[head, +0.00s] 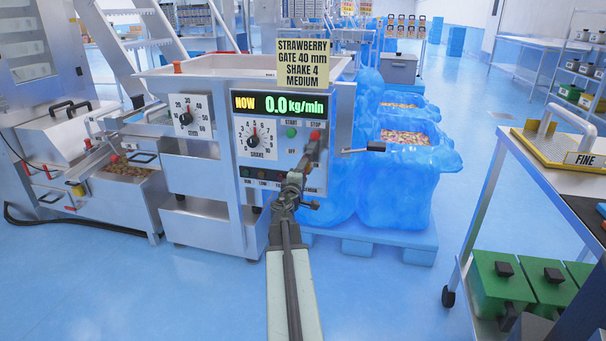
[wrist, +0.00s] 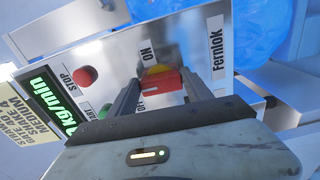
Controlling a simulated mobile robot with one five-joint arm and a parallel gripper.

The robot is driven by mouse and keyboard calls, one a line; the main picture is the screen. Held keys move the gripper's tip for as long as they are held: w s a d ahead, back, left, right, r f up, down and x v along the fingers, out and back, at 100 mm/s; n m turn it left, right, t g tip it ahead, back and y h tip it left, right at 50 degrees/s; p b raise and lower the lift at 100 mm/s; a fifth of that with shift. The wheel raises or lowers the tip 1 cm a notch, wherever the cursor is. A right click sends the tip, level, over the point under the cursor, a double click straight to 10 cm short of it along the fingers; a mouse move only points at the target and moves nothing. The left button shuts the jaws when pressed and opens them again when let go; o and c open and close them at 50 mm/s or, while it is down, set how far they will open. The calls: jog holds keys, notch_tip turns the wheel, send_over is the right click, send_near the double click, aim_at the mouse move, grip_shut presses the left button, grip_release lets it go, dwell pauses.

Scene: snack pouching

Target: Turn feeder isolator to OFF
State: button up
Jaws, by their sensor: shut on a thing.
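The feeder isolator shows in the wrist view as a red handle (wrist: 164,83) on a yellow base. It sits on the feeder's steel control panel (head: 244,171), between an ON label (wrist: 147,54) and the end of my gripper. My gripper (wrist: 160,80) is shut on the red handle, with one finger on each side of it. In the head view my gripper (head: 308,158) is at the panel's lower right and hides the isolator. A small OFF label (head: 291,152) shows just left of it. I cannot tell the handle's exact angle.
A red STOP button (head: 315,135) and a green START button (head: 291,133) are just above my gripper. The display (head: 281,104) reads 0.0 kg/min. Blue-lined bins (head: 397,187) stand close on the right. Open floor lies in front.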

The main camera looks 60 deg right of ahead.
jog(key=shift+r+n, duration=0.2)
jog(key=shift+n, duration=3.5)
jog(key=shift+a, duration=0.1)
jog(key=o, duration=1.4)
jog(key=shift+w, duration=0.1)
jog(key=shift+c, duration=0.2)
jog(key=v, duration=0.7)
jog(key=shift+a, duration=0.35)
